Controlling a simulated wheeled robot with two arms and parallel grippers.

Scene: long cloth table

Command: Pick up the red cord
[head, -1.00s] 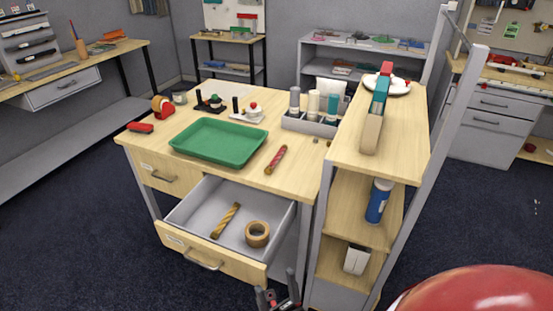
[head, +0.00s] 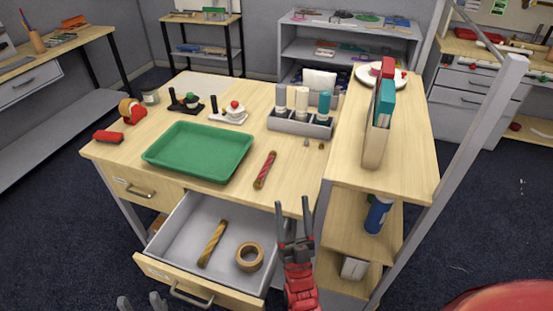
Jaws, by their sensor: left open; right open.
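The red cord (head: 265,170) is a twisted red bundle with tan ends. It lies on the wooden tabletop, right of the green tray (head: 237,171) and above the open drawer. My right gripper (head: 293,212) is open and empty, in front of the table's edge, below and right of the cord in the picture and apart from it. My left gripper (head: 140,302) shows only its fingertips at the bottom edge, in front of the drawer; it is open and nothing shows between the fingers.
The open drawer (head: 185,214) holds a yellow cord (head: 212,243) and a tape roll (head: 249,257). A shelf unit (head: 405,150) stands close on the right. A grey holder with bottles (head: 300,124) stands behind the cord. A red object (head: 108,137) lies at the tabletop's left.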

